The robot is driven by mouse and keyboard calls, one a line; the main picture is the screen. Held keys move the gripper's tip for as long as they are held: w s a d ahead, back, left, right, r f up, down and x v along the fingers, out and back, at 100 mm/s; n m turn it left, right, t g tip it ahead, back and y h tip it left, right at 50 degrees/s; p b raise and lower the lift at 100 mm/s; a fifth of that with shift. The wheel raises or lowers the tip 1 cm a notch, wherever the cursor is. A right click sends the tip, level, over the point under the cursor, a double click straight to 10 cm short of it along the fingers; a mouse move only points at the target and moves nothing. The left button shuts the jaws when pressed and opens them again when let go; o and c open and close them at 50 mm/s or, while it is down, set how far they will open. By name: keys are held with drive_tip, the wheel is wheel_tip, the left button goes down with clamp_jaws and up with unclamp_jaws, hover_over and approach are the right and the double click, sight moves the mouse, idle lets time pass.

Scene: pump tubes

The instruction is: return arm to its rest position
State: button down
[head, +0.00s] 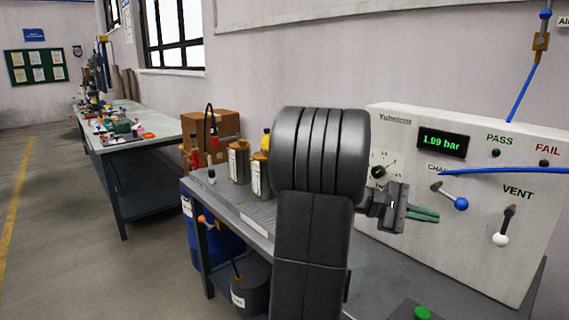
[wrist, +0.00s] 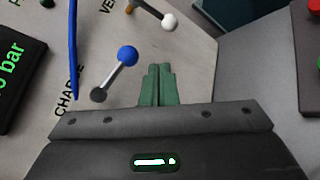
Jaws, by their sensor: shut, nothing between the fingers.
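My gripper (head: 425,213) is shut and empty in front of the grey test panel (head: 400,260). Its green fingers point right in the head view and lie together in the wrist view (wrist: 158,85). The blue-knobbed lever (head: 461,203) is just beyond the fingertips; it also shows in the wrist view (wrist: 127,56). The fingers look apart from it. My dark arm rises in the middle of the head view and hides part of the bench and the panel's left side.
The white-knobbed VENT lever (head: 501,238) hangs down at right. A blue tube (head: 500,170) crosses the panel. Metal cans (head: 238,162) and a cardboard box (head: 212,128) are left of my arm. A green button (head: 422,313) is low in front.

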drive_tip(key=r+p+v, duration=0.1)
drive_tip(key=v, duration=0.8)
drive_tip(key=f+b+x, duration=0.1)
drive_tip(key=x, duration=0.9)
drive_tip(key=w+m+t+y+p, duration=0.1)
drive_tip(key=m+t+y+p, duration=0.1)
drive_tip(key=t+y+p, duration=0.1)
drive_tip(key=w+m+t+y+p, duration=0.2)
drive_tip(key=y+p, duration=0.1)
drive_tip(key=p, duration=0.3)
drive_tip(key=w+m+t+y+p, duration=0.2)
drive_tip(key=t+y+p, duration=0.1)
drive_tip(key=y+p, duration=0.1)
drive_tip(key=shift+w+a+t+p, duration=0.1)
drive_tip(key=shift+a+t+p, duration=0.05)
drive_tip(key=shift+t+p, duration=0.15)
drive_tip(key=shift+a, duration=0.3)
